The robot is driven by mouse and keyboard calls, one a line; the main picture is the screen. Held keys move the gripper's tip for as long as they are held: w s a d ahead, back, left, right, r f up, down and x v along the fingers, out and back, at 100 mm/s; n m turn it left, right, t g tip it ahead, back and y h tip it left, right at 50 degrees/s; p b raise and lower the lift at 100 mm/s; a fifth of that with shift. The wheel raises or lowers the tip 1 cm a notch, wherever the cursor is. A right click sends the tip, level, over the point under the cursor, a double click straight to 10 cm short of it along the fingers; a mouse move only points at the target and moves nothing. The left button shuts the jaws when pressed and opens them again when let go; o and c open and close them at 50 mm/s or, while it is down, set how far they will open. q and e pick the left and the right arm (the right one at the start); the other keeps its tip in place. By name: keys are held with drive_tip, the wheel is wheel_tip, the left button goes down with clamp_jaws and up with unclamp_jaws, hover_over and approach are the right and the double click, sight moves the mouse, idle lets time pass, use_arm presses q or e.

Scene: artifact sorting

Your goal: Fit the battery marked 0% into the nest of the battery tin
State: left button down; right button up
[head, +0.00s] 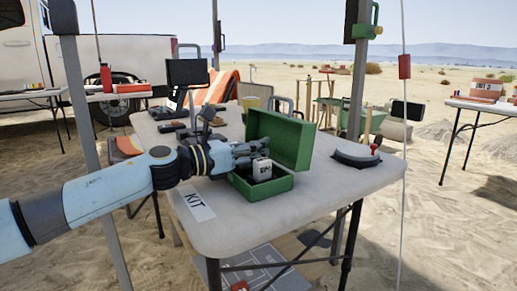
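The green battery tin (261,196) stands on the table with its lid (286,139) raised at the back right. A small white battery (262,170) with dark marking stands upright in the tin's opening. The marking is too small to read surely. My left gripper (261,152) reaches in from the left, with its dark fingers just above and beside the battery's top, in front of the raised lid. Whether the fingers grip the battery cannot be told. The tin's nest is mostly hidden by the front wall and battery. My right gripper is not in view.
A KIT label (197,204) lies on the table left of the tin. A grey curved device with a red knob (374,149) sits at the right. Dark tools and a screen (187,72) stand behind my arm. The tabletop in front of the tin is clear.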

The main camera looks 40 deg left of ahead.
use_arm(q)
drive_tip(key=c, duration=2)
unclamp_jaws()
drive_tip(key=o, duration=0.5)
drive_tip(key=shift+f, duration=0.1)
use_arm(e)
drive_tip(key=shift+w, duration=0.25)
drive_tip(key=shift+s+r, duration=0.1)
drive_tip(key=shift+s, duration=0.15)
